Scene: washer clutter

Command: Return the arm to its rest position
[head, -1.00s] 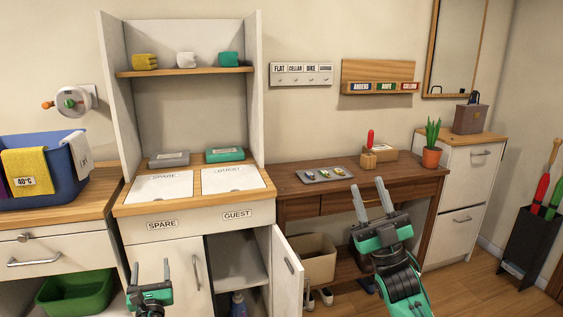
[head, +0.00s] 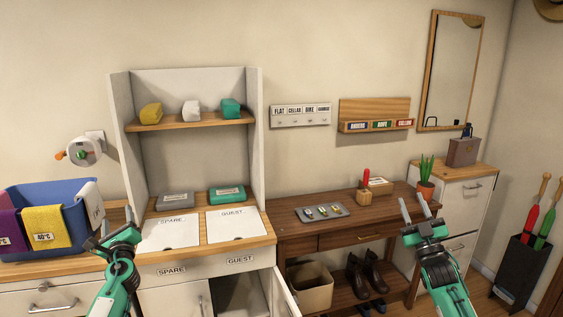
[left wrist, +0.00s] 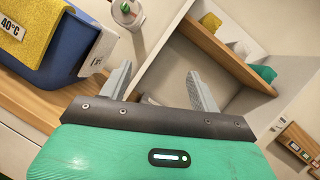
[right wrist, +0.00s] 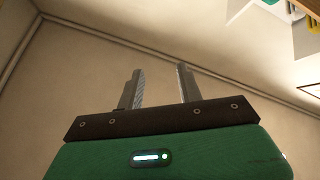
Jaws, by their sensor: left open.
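My left gripper (head: 116,219) is open and empty. It is raised in front of the counter, between the blue laundry basket (head: 75,193) and the cabinet with the SPARE and GUEST mats. In the left wrist view its two fingers (left wrist: 156,82) stand apart with nothing between them. My right gripper (head: 415,208) is in front of the right end of the wooden desk (head: 380,228). In the right wrist view its fingers (right wrist: 158,88) stand apart with only bare wall behind them.
The SPARE mat (head: 170,233) and GUEST mat (head: 236,224) lie on the cabinet top. The cabinet's lower door (head: 287,299) stands open. A tray with keys (head: 321,213) lies on the desk. A plant pot (head: 425,188) stands near my right gripper.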

